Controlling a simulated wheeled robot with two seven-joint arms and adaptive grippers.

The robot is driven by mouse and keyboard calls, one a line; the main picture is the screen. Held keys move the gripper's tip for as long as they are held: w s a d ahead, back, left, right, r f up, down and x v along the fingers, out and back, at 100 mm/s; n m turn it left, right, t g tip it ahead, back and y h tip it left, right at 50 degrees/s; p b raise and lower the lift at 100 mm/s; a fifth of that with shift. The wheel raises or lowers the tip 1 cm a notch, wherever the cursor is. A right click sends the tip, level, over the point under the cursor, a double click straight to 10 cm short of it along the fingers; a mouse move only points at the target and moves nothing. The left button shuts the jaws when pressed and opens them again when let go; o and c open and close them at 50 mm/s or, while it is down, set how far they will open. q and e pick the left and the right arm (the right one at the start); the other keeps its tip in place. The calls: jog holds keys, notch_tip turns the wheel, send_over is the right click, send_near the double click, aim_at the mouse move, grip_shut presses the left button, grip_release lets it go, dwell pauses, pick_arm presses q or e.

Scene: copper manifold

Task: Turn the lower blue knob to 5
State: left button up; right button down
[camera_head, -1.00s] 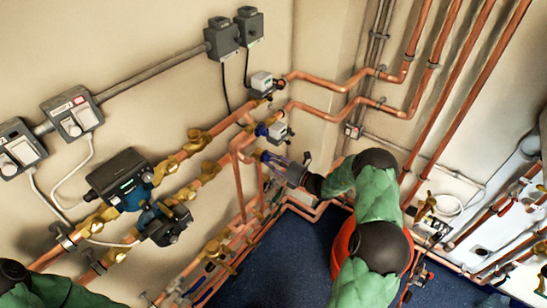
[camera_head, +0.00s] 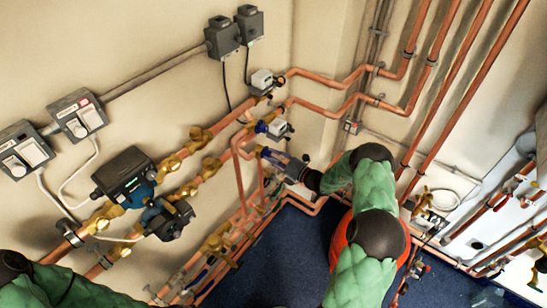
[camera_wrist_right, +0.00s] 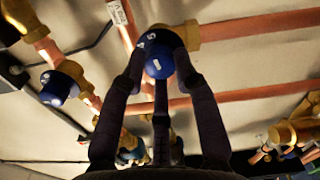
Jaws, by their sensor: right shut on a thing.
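The lower blue knob (camera_head: 257,150) sits on the copper pipework near the wall corner in the head view, partly covered by my fingers. In the right wrist view the round blue knob (camera_wrist_right: 159,62) has a small white mark and sits between my fingertips. My right gripper (camera_head: 270,155), also in the right wrist view (camera_wrist_right: 160,52), is shut on this knob. A second blue knob (camera_head: 261,127) is above it and shows in the wrist view (camera_wrist_right: 58,88), apart from the fingers. The number set cannot be read. My left gripper is out of view.
Copper pipes (camera_head: 325,109) and white-grey actuators (camera_head: 263,79) are close above the gripper. A dark pump (camera_head: 123,177) and brass valves are to the left. Lower pipes (camera_head: 215,250) run along the wall by the blue floor (camera_head: 275,265), which is clear.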

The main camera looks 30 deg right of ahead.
jog(key=shift+s+a+f, duration=0.15)
jog(key=shift+a+f, duration=0.05)
jog(key=shift+f, duration=0.15)
jog(key=c, duration=1)
grip_release()
jog(key=shift+o, duration=0.3)
jog(key=shift+d+r, duration=0.1)
jog(key=shift+r, duration=0.05)
jog(key=shift+r, duration=0.1)
jog(key=v, duration=1.1)
jog(key=shift+s+d, duration=0.2)
jog(key=shift+s, duration=0.15)
